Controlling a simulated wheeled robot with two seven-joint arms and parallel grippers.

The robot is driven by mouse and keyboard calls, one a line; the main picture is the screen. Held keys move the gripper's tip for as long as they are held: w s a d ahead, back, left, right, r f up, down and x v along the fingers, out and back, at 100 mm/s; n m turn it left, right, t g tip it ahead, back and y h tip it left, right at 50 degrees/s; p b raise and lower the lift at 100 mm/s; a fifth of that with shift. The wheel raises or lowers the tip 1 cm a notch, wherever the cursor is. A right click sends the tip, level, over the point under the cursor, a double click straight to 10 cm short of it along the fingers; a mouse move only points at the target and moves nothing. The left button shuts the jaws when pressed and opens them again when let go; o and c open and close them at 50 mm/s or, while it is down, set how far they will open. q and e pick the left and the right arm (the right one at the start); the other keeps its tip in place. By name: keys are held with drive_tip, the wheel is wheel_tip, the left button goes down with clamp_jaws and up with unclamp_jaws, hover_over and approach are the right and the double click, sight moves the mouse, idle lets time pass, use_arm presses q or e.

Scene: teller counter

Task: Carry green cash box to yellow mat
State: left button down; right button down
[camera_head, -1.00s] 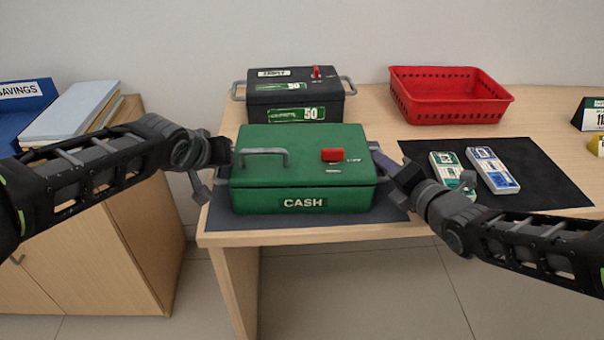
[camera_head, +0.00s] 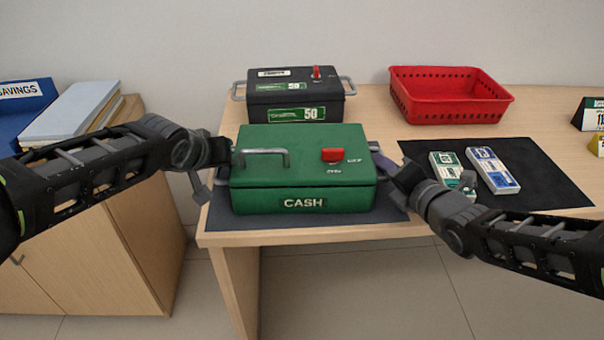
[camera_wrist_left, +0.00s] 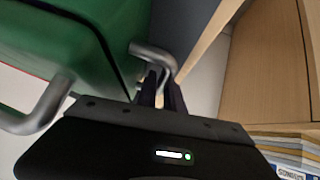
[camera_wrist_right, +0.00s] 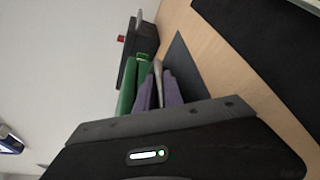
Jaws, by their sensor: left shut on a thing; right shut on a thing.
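The green cash box (camera_head: 302,172) sits at the front left of the counter, over a dark mat (camera_head: 392,212). It has a grey handle and a red latch on its lid and a CASH label in front. My left gripper (camera_head: 228,150) is shut on the box's left side handle, which the left wrist view shows between its fingers (camera_wrist_left: 160,82). My right gripper (camera_head: 384,160) is shut on the right side handle, seen between its fingers in the right wrist view (camera_wrist_right: 158,85). I see no yellow mat in any view.
A black box (camera_head: 297,96) with side handles stands behind the green one. A red basket (camera_head: 450,97) stands at the back right. A black mat (camera_head: 555,185) holds banknote bundles (camera_head: 493,169). A wooden cabinet (camera_head: 140,240) with folders (camera_head: 70,112) stands at the left.

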idle(0.8)
